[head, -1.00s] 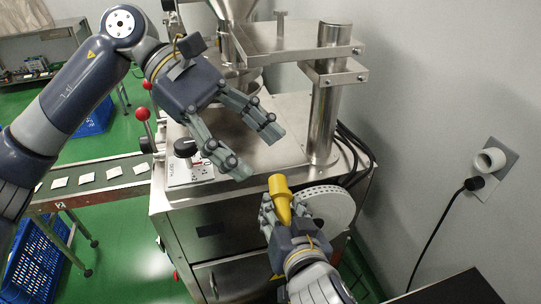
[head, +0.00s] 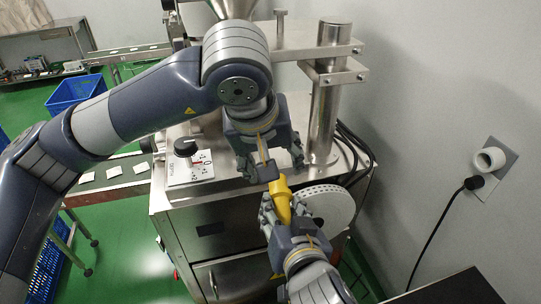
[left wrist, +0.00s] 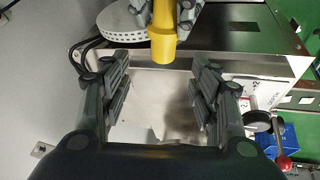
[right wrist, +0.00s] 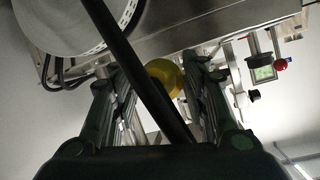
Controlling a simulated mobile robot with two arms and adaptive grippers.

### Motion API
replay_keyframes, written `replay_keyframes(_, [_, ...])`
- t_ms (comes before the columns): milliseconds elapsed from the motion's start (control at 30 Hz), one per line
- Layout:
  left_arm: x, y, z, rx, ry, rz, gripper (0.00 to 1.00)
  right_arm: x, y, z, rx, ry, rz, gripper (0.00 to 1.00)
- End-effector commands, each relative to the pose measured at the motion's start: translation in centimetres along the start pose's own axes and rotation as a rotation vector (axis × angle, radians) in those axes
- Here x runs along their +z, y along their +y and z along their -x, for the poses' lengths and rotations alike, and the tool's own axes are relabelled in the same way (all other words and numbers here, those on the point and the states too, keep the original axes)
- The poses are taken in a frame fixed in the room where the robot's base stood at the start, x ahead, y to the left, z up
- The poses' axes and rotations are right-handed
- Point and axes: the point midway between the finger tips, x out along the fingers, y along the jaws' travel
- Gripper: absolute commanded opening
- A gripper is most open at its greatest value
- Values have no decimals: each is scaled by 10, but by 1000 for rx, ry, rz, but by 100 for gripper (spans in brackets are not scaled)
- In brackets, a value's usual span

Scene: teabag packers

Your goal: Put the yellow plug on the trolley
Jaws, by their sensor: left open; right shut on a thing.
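The yellow plug (head: 281,198) is held upright by my right gripper (head: 284,214), in front of the steel machine. The right wrist view shows its round yellow end (right wrist: 163,72) between the fingers, partly hidden by a dark bar. My left gripper (head: 270,168) is just above the plug in the head view, its fingers partly hidden by its own wrist. In the left wrist view its fingers (left wrist: 160,75) are spread apart, with the plug (left wrist: 163,38) ahead of the gap and nothing between them. I cannot make out a trolley for certain.
The steel machine (head: 240,210) stands close behind both grippers, with a perforated white disc (head: 330,207) beside the right one. A steel post (head: 325,100) rises from it. A wall socket (head: 490,160) is at right. A dark surface (head: 455,290) is at lower right.

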Motion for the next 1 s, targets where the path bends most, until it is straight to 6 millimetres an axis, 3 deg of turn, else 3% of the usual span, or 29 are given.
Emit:
replay_keyframes(300, [2, 0, -62, -1, -6, 3, 56, 0, 0, 0, 0, 1, 0, 15])
replay_keyframes(500, [1, 0, -90, 1, -4, 3, 56, -1, 0, 0, -1, 1, 0, 15])
replay_keyframes(700, [0, 0, -101, 0, -2, 3, 56, 0, 0, 0, -1, 1, 0, 15])
replay_keyframes(967, [1, 0, -102, 1, -2, 3, 56, 0, 0, 0, -1, 1, 0, 15])
replay_keyframes(1000, [1, 0, -102, 1, -2, 3, 49, 0, 0, 0, -1, 1, 0, 15])
